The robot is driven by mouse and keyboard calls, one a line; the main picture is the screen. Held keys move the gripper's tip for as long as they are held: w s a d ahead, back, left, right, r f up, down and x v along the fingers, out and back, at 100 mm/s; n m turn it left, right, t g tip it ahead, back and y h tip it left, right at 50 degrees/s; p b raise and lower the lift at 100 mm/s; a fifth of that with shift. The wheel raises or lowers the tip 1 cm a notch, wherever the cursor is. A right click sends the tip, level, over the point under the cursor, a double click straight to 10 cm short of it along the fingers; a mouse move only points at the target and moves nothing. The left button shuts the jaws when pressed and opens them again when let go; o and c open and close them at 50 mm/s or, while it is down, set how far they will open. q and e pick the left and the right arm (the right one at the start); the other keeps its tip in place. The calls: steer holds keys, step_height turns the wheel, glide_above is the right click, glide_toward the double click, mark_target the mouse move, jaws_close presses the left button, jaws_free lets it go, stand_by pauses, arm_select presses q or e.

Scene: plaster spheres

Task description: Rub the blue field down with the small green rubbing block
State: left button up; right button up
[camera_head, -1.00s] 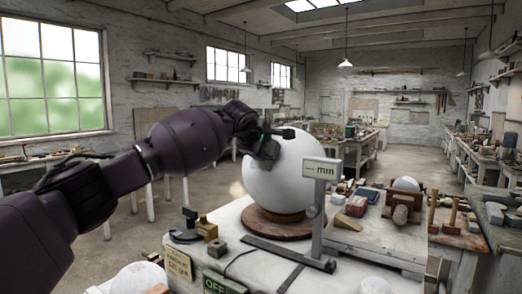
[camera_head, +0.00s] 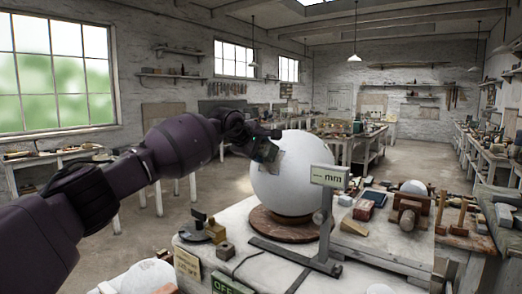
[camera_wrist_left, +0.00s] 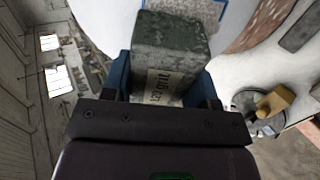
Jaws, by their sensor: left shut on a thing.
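The large white plaster sphere (camera_head: 295,185) rests on a round brown base (camera_head: 290,225) on the bench. My left gripper (camera_head: 264,146) is at the sphere's upper left side, and it also shows in the left wrist view (camera_wrist_left: 163,88). It is shut on a dark grey-green block (camera_wrist_left: 170,45) with a "120 grit" label. I cannot tell whether the block touches the surface. My right gripper is not in view.
A gauge post with a "mm" display (camera_head: 329,176) stands close in front of the sphere, on the right. A small dark stand (camera_head: 198,228) and a brass-coloured block (camera_head: 215,233) stand at front left. Mallets and other tools crowd the bench to the right.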

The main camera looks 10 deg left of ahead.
arm_select(q)
steer(key=shift+w+d+f, duration=0.25)
steer(key=shift+w+d, duration=0.05)
steer(key=shift+w, duration=0.1)
stand_by(0.6)
steer(key=shift+s+d+b, duration=0.2)
steer(key=shift+d+b, duration=0.1)
steer(key=shift+b, duration=0.2)
steer(key=shift+s+d+b, duration=0.3)
steer(key=shift+d+b, duration=0.15)
steer(key=shift+d, duration=0.15)
steer(key=shift+w+a+r+p, duration=0.15)
steer(key=shift+a+p, duration=0.1)
steer(key=shift+p, duration=0.15)
steer(key=shift+w+a+p, duration=0.3)
steer(key=shift+a+p, duration=0.3)
steer(key=shift+a, duration=0.05)
steer(key=shift+w+a+f, duration=0.25)
steer(key=shift+w+a, duration=0.4)
steer(key=shift+a, duration=0.3)
